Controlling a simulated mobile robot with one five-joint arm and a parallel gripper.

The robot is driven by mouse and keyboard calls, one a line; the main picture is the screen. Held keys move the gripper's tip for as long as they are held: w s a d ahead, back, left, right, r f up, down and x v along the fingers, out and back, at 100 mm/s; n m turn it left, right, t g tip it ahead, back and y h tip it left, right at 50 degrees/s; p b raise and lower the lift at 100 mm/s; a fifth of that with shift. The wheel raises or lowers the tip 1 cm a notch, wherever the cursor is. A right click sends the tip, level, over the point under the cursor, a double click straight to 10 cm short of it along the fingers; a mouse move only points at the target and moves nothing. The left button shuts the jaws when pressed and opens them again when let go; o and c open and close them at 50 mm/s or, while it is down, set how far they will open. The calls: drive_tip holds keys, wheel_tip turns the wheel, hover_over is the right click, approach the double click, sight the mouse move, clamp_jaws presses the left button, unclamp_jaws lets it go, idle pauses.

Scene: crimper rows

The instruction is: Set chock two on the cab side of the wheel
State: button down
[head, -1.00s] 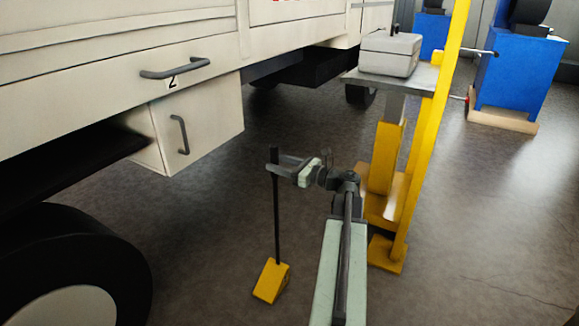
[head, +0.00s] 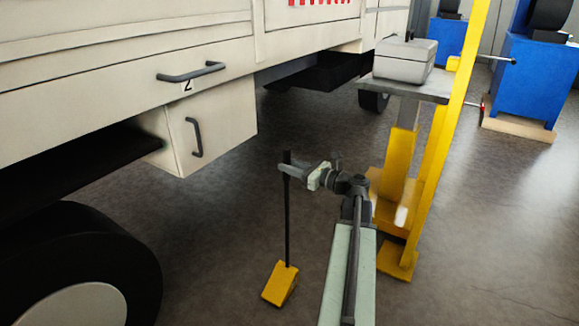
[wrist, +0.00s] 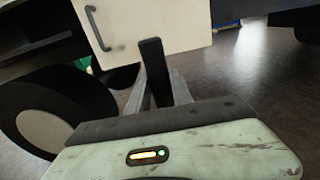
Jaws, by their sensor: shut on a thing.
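A yellow wedge chock (head: 280,284) hangs from or stands under a thin black upright rod (head: 288,215). I cannot tell whether it touches the floor. My gripper (head: 288,168) is shut on the rod near its top. The rod's top also shows between my fingers in the wrist view (wrist: 153,70); the chock is hidden there. The wheel (head: 85,265), a black tyre with a pale hub, is left of the chock, with a floor gap between them. It also shows at the left of the wrist view (wrist: 40,125).
A cream vehicle body with a handled box (head: 210,128) overhangs behind the rod. A yellow post (head: 440,140) and a stand with a grey case (head: 404,60) are close right of my arm. Blue machines (head: 525,80) stand farther back. Open floor (head: 480,240) lies at right.

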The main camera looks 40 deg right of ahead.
sight(290, 153)
drive_tip(key=shift+r+p, duration=2)
drive_tip(key=shift+r, duration=0.35)
